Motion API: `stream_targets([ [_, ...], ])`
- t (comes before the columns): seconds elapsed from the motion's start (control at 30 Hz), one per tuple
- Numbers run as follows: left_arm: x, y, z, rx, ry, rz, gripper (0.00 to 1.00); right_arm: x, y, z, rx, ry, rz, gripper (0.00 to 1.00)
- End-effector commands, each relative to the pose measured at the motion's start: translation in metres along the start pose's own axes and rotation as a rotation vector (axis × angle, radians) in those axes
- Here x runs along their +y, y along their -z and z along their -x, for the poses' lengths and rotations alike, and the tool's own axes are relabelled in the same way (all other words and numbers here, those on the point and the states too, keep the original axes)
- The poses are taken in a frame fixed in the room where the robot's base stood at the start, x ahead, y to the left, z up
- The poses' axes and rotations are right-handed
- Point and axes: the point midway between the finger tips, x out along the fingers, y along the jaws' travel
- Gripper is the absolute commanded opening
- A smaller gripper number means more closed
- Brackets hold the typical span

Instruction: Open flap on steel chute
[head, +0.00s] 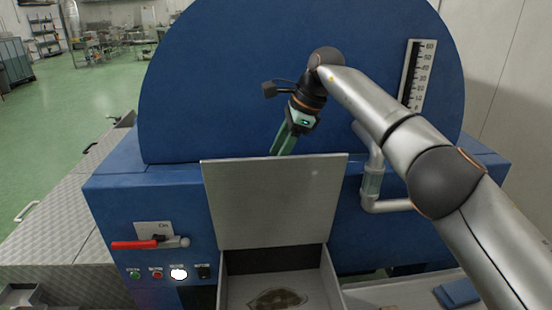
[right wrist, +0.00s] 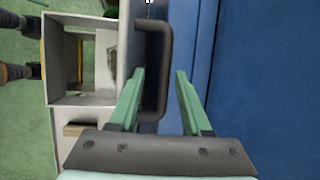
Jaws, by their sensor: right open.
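The steel flap (head: 275,200) stands upright above the chute (head: 333,280), against the blue machine's front. The chute's mouth is open below it, with a dark olive-brown patch visible inside. My right gripper (head: 283,143) reaches down behind the flap's top edge, its fingertips partly hidden there. In the right wrist view my right gripper (right wrist: 160,73) is open, and a dark U-shaped handle (right wrist: 168,60) on the flap's machine side shows between its green fingers. I cannot tell whether they touch it. The handle is hidden in the head view. My left gripper is not in view.
The blue machine (head: 230,80) rises close behind the gripper. A panel with a red lever (head: 135,244) and several buttons is left of the chute. A pipe with a sight glass (head: 372,182) and a scale (head: 417,75) are at the right. Green floor lies open at left.

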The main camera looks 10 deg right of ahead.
Motion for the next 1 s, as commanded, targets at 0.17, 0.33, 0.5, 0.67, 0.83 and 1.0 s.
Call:
stream_targets([
  [0.17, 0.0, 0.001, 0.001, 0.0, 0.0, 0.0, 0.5, -0.001, 0.0, 0.043, 0.0, 0.004, -0.001, 0.5],
  [0.33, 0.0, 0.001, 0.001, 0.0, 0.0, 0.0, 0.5, 0.0, 0.001, 0.079, 0.001, 0.003, -0.004, 0.5],
  [0.5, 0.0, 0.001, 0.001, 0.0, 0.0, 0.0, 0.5, 0.0, 0.001, 0.097, 0.003, 0.0, -0.004, 0.5],
  [0.67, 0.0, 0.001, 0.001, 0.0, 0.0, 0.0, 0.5, 0.0, 0.001, 0.104, 0.002, 0.0, -0.002, 0.5],
  [0.83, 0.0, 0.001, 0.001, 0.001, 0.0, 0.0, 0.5, 0.0, 0.002, 0.105, 0.002, -0.001, -0.002, 0.5],
  [1.0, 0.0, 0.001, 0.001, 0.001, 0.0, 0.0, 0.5, -0.001, 0.0, 0.104, -0.003, 0.003, -0.002, 0.41],
])
